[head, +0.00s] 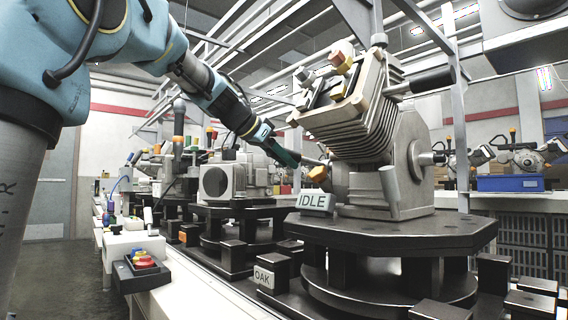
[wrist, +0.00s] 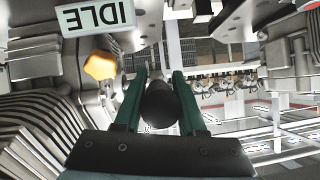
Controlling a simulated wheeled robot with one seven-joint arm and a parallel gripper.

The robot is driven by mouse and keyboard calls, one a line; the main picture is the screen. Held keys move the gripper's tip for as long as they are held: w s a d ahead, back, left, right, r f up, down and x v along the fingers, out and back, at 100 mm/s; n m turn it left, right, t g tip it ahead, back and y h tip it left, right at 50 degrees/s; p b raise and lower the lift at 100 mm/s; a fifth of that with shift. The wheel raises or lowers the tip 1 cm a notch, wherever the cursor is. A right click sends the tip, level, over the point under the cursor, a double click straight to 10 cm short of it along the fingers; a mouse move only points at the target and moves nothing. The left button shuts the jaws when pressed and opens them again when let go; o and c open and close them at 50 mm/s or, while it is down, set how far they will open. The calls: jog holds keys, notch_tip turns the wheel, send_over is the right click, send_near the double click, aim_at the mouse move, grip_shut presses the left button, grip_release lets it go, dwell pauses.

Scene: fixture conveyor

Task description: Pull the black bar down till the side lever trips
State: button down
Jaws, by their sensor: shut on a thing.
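My gripper (head: 292,158) reaches in from the upper left to the left side of the grey finned machine (head: 352,128). In the wrist view, its two green fingers (wrist: 160,88) are shut around the black bar (wrist: 160,106), seen nearly end-on. In the head view the fingers mostly hide the bar. An orange knob (head: 319,174) is close below the fingertips; it also shows in the wrist view (wrist: 100,65). A lever with a black grip (head: 432,81) sticks out at the machine's upper right; I cannot tell if it is the side lever.
Other machines (head: 222,182) stand to the left along the conveyor. A button box (head: 141,264) is at the front left. A blue bin (head: 510,183) is at the right.

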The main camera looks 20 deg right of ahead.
jog(key=c, duration=0.5)
grip_release()
jog(key=v, duration=1)
jog(key=shift+s+a+r+p, duration=0.15)
jog(key=shift+a+p, duration=0.2)
